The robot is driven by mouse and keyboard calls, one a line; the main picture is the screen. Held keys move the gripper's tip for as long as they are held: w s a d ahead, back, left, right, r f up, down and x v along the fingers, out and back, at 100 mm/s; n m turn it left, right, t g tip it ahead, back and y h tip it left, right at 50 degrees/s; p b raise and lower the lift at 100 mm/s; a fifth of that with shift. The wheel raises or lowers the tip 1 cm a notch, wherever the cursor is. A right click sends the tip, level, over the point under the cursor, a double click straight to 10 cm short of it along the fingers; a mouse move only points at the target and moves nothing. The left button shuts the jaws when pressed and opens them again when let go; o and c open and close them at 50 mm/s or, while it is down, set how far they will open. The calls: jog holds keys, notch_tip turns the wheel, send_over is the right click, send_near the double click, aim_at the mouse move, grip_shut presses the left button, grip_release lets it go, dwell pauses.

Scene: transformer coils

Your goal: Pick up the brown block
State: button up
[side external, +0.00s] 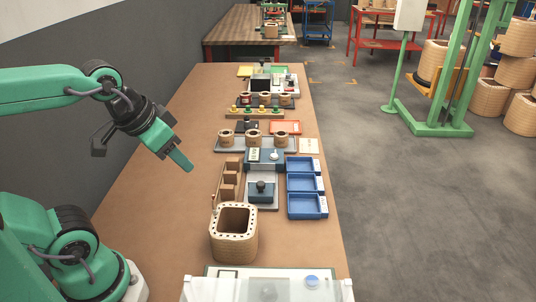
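Several small brown blocks (229,177) stand in a row on the table, left of a grey fixture; I cannot tell which one the task means. My gripper (187,166) hangs in the air over the left part of the table, left of the row and above it in the picture. Its green finger part points down and to the right. Nothing shows held at its tip. The fingers overlap from this side, so their opening is hidden.
A large tan coil (234,248) with a hollow top stands in front of the blocks. Blue trays (306,206) and a dark blue press-like device (262,190) lie to their right. Small coils (253,136) sit behind. The brown tabletop (160,225) at left is clear.

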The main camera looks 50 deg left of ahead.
jog(key=w+a+m+g, duration=0.2)
jog(key=w, duration=0.5)
jog(key=m+g, duration=0.3)
jog(key=m, duration=0.4)
send_over(230, 172)
jog(key=f, duration=1.5)
jog(key=shift+d+f, duration=0.15)
jog(key=shift+d, duration=0.1)
jog(key=shift+w+a+f+g, duration=0.1)
jog(key=shift+a+f+g, duration=0.15)
jog(key=shift+f, duration=1.55)
jog(key=shift+f, duration=2.6)
